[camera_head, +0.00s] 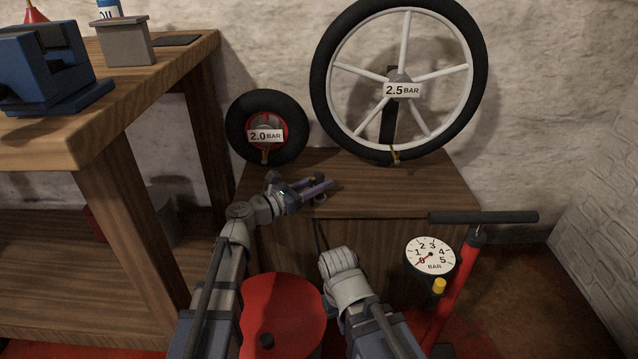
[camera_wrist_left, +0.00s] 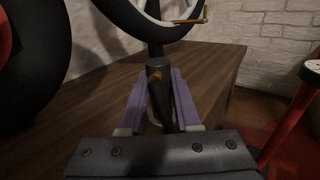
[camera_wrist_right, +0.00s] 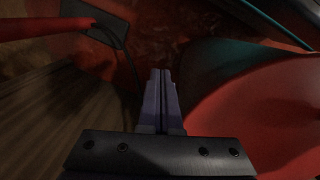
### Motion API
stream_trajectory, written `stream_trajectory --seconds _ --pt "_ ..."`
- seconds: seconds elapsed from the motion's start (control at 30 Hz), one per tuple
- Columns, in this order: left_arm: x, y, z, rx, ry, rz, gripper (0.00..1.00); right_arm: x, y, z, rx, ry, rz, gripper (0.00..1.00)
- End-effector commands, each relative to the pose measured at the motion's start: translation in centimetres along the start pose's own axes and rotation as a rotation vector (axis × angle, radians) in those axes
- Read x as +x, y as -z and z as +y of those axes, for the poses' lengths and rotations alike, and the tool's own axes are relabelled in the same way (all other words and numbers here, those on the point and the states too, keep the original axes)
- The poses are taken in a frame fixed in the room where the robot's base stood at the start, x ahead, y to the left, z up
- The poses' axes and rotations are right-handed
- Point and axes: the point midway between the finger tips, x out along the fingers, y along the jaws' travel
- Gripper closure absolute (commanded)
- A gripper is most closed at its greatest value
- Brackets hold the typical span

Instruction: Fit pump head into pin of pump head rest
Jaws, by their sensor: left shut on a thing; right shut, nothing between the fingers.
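My left gripper (camera_head: 320,187) is over the front of the wooden box top, below the two wheels. In the left wrist view its purple fingers (camera_wrist_left: 165,90) are shut on the dark cylindrical pump head (camera_wrist_left: 158,88), which has a brass-coloured detail on its side. A dark hose (camera_head: 318,236) hangs below it in front of the box. A yellow pin-like piece (camera_head: 439,287) stands just below the pump gauge, to the right of and apart from the pump head; I cannot tell if it is the rest's pin. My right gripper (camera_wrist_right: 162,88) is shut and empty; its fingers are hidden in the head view.
The red pump (camera_head: 455,285) with black handle (camera_head: 483,217) and round gauge (camera_head: 430,256) stands at right. A small wheel (camera_head: 292,112) marked 2.0 and a large wheel (camera_head: 334,106) marked 2.5 stand on the wooden box (camera_head: 415,190). A workbench (camera_head: 150,75) fills the left.

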Motion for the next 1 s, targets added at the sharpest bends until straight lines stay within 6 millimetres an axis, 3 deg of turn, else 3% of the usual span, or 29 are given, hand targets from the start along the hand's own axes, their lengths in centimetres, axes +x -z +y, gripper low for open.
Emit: stream_trajectory --seconds 0.07,0.1,0.37,0.67,1.0 --pt "0.0 0.3 0.0 0.0 0.0 0.0 1.0 0.3 0.0 0.0 0.0 0.0 0.0 1.0" --pt "0.0 0.1 0.0 0.0 0.0 0.0 0.65 0.1 0.0 0.0 0.0 0.0 0.0 1.0" --pt "0.0 0.1 0.0 0.0 0.0 0.0 0.35 0.1 0.0 0.0 0.0 0.0 0.0 1.0" --pt "-0.2 0.1 0.0 0.0 -0.001 0.0 0.34 0.1 0.1 0.0 0.0 0.0 0.002 1.0" --pt "-5.3 0.1 -0.1 0.0 -0.003 0.0 0.34 0.1 0.0 0.0 0.0 0.0 0.002 1.0"
